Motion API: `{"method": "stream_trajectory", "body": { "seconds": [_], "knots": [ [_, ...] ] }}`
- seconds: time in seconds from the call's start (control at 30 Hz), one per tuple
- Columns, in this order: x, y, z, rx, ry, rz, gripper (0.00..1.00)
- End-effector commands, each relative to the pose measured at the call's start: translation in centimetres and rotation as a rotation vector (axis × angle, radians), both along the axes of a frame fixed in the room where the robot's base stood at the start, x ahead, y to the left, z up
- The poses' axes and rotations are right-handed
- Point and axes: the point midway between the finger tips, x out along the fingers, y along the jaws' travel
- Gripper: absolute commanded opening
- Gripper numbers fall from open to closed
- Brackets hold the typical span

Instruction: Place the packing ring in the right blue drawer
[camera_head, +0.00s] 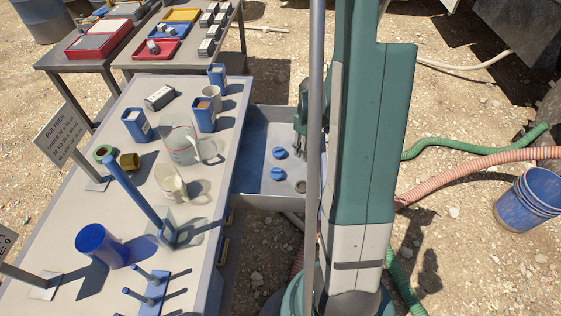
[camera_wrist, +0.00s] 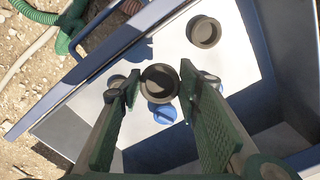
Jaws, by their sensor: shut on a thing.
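My gripper (camera_wrist: 158,86) is shut on a dark, round, hollow piece, seemingly the packing ring (camera_wrist: 160,77), held between the green finger pads. In the head view, my gripper (camera_head: 301,118) hangs over an open blue drawer (camera_head: 258,132) at the right side of the table; my arm hides part of it and the ring. The drawer's pale floor shows below in the wrist view (camera_wrist: 232,58). I cannot tell how high the ring is above it.
Two blue knob-like pieces (camera_head: 279,153) and a dark round piece (camera_head: 300,187) lie in the drawer; the dark one seems to show in the wrist view (camera_wrist: 203,32). The table (camera_head: 215,150) carries a clear jug (camera_head: 181,146), mugs, blue containers and an upright blue post (camera_head: 140,200).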

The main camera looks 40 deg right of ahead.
Motion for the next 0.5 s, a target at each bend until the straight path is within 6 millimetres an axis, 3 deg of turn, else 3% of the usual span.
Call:
{"method": "stream_trajectory", "body": {
  "seconds": [0.5],
  "knots": [
    [0.0, 0.0, -5.2, 0.000, 0.000, 0.000, 0.26]
  ]
}}
